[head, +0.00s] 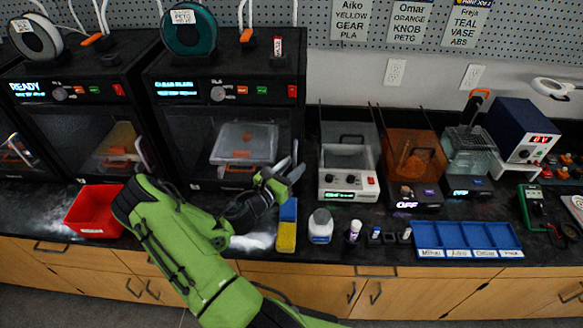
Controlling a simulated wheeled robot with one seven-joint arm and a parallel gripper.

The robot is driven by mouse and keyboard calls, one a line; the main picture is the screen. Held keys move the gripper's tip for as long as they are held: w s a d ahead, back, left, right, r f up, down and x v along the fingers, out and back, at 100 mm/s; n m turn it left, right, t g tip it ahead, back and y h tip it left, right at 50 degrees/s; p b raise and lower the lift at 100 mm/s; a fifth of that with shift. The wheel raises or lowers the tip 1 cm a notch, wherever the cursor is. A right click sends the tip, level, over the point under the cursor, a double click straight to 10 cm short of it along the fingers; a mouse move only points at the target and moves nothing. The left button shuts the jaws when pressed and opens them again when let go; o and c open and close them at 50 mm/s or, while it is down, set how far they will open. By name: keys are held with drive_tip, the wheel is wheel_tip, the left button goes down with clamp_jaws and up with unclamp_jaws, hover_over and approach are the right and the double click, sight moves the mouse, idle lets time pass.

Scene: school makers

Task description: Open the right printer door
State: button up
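The right printer (222,92) is a black box with a lit display and a teal spool on top. Its dark glass door (185,135) looks shut, with a pale build plate and an orange part visible inside. A light vertical handle (295,150) is at the door's right edge. My green arm reaches up from below, and my gripper (288,171) is at the lower end of this handle. Its two grey fingers are spread apart and it holds nothing that I can see. Whether it touches the handle is unclear.
The left printer (70,92) stands beside it, with a red bin (92,212) in front. A blue and yellow block (287,228) and a white jar (320,226) stand near the counter's front edge. A white device (348,172) is close on the right.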

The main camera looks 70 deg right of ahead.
drive_tip(key=shift+c, duration=0.5)
clamp_jaws()
idle(0.9)
